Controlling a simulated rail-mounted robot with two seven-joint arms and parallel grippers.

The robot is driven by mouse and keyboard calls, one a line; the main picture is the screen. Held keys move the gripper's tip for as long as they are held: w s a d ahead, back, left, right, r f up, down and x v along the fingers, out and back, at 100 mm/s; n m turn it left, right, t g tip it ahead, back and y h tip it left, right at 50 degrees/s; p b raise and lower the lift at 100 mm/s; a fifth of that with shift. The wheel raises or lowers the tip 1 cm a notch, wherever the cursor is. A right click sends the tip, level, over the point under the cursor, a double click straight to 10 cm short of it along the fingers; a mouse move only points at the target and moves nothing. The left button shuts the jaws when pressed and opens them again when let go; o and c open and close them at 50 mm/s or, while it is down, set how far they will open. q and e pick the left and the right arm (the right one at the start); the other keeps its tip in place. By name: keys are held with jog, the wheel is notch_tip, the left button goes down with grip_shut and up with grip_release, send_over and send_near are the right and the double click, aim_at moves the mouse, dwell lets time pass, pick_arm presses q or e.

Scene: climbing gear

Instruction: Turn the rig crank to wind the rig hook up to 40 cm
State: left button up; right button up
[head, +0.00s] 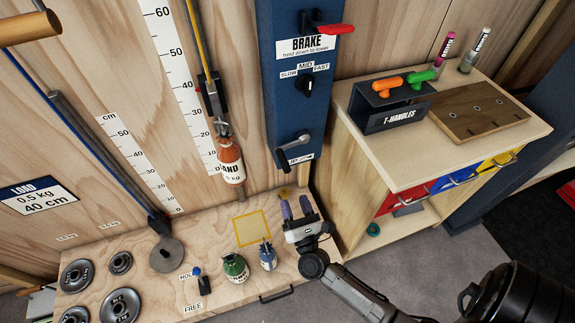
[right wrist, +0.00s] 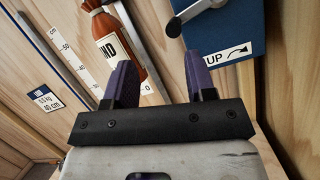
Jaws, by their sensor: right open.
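The rig crank (head: 293,147) is a grey lever low on the blue column, above an UP label; part of it shows at the top of the right wrist view (right wrist: 196,10). An orange sand bag (head: 231,165) marked SAND hangs below the rig hook (head: 223,129) on a yellow cord, beside a centimetre scale (head: 178,80). The bag also shows in the right wrist view (right wrist: 112,45). My right gripper (head: 295,206) is open and empty, below the crank and apart from it, its purple fingers pointing toward the wall. My left gripper is out of view.
A red brake lever (head: 334,29) and a speed knob (head: 308,84) sit higher on the column. A blue-corded slide with a grey disc (head: 167,255) stands left. Bottles (head: 235,267) and dark weights (head: 120,305) stand on the low bench. A cabinet (head: 365,165) stands close on the right.

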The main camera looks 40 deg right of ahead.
aim_at(286, 168)
jog(key=w+d+n, duration=0.1)
jog(key=w+d, duration=0.1)
jog(key=w, duration=0.1)
jog(key=w+d+r, duration=0.1)
jog(key=w+d, duration=0.1)
jog(key=w, duration=0.1)
jog(key=w+d+r+n+b, duration=0.1)
jog(key=w+d, duration=0.1)
jog(key=w, duration=0.2)
jog(key=shift+d+r+n+t, duration=0.1)
jog(key=shift+d+n+t, duration=0.05)
jog(key=shift+n+t, duration=0.15)
jog(key=shift+c, duration=0.3)
grip_shut()
dwell(0.3)
